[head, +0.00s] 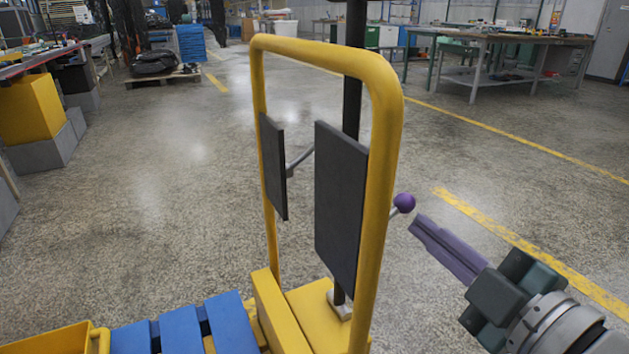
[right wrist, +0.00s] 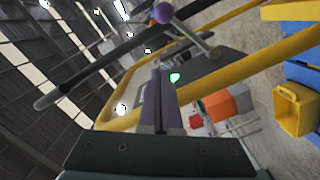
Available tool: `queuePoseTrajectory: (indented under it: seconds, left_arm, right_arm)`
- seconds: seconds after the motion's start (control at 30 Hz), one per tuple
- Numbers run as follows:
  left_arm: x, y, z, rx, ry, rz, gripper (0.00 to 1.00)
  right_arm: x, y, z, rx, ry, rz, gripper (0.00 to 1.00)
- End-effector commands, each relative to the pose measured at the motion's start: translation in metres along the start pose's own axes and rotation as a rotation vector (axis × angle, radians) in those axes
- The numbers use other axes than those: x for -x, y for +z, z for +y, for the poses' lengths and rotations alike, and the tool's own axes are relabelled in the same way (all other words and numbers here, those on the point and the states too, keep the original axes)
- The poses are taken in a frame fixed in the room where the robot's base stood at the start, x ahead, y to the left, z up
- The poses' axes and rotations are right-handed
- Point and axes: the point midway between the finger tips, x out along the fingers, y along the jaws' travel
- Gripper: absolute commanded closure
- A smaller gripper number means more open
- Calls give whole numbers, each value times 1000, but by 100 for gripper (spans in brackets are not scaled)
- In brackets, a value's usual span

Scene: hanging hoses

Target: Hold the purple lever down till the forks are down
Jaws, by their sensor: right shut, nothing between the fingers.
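The purple lever shows as a round purple knob (head: 404,203) on a short grey rod, at the right side of a yellow tube frame (head: 388,150). In the right wrist view the knob (right wrist: 162,12) is at the top, with its rod running down to the right. My right gripper (head: 417,224) is shut and empty, its fingertips just right of and below the knob in the head view. They look apart from it; in the right wrist view the fingertips (right wrist: 159,72) are below it. The forks cannot be made out. My left gripper is not in view.
Dark panels (head: 340,200) and a black mast stand within the yellow frame. Blue slats (head: 180,332) and a yellow bin (head: 50,342) are at the lower left. A green light (right wrist: 174,77) shows beside my fingertips. Workbenches (head: 490,42) stand far back; the floor between is clear.

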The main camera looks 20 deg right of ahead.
Motion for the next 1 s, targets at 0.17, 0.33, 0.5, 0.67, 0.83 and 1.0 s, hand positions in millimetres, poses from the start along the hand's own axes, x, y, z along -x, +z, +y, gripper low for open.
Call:
queuePoseTrajectory:
  seconds: [0.17, 0.33, 0.5, 0.67, 0.83, 1.0]
  left_arm:
    - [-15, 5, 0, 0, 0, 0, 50]
    - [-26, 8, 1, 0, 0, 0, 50]
    - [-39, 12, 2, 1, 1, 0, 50]
    - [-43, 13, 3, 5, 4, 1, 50]
    - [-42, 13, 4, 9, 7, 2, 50]
    - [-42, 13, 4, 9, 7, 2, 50]
  right_arm:
    - [-41, 1, -2, 1, 4, 4, 100]
    - [-76, 1, -2, 1, 3, 3, 100]
    - [-78, 29, -3, 4, -1, 0, 100]
    - [-81, 38, -1, 1, 0, 0, 100]
    - [-81, 39, 0, 0, 0, 0, 100]
    - [-81, 39, 0, 0, 0, 0, 100]
